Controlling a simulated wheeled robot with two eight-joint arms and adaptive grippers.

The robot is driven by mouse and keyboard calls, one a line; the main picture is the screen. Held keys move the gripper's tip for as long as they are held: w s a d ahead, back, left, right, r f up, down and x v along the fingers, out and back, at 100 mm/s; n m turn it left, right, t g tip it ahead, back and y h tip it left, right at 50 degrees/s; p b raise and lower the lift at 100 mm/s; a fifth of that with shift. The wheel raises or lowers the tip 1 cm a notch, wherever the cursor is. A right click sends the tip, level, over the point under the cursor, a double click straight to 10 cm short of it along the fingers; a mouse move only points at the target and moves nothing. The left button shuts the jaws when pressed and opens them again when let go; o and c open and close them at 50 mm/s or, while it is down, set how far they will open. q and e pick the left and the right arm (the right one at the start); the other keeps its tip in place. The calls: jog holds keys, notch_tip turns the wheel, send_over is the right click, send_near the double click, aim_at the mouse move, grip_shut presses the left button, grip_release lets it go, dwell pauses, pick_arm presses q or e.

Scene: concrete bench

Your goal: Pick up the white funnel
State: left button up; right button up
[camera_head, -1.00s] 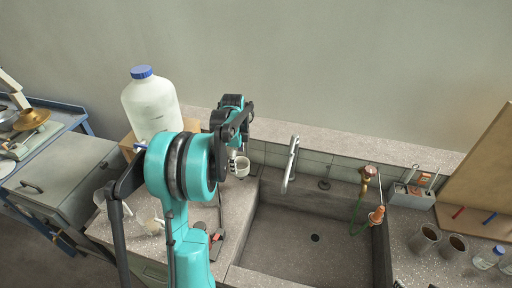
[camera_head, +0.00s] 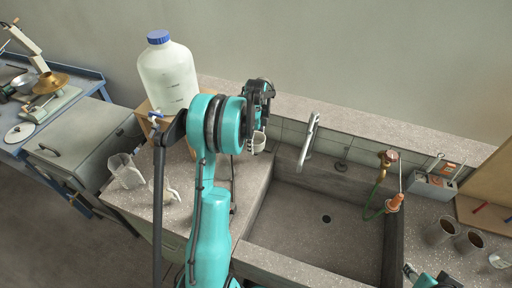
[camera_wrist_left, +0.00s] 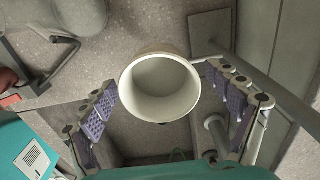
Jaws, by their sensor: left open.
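The white funnel (camera_head: 259,142) shows as a small, round, cup-like vessel at the back of the bench, left of the sink; my arm partly covers it. In the left wrist view, I look down into the white funnel (camera_wrist_left: 160,88), with its round rim and pale inside; any stem is hidden. My left gripper (camera_head: 258,124) is over it, coming from above. In the wrist view, the left gripper (camera_wrist_left: 163,84) is open, with one purple-padded finger on each side of the rim. A part of my right arm (camera_head: 432,280) shows at the bottom right; its jaws are unclear.
A large white bottle with a blue cap (camera_head: 168,75) stands left of my arm. A clear beaker (camera_head: 126,172) is at the bench's left end. The sink (camera_head: 318,232) with its faucet (camera_head: 309,140) lies right of the funnel. Brown-filled cups (camera_head: 470,241) stand farther right.

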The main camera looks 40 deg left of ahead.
pick_arm(q)
jog(key=shift+r, duration=0.1)
jog(key=c, duration=1.3)
jog(key=shift+r, duration=0.1)
jog(key=shift+c, duration=0.2)
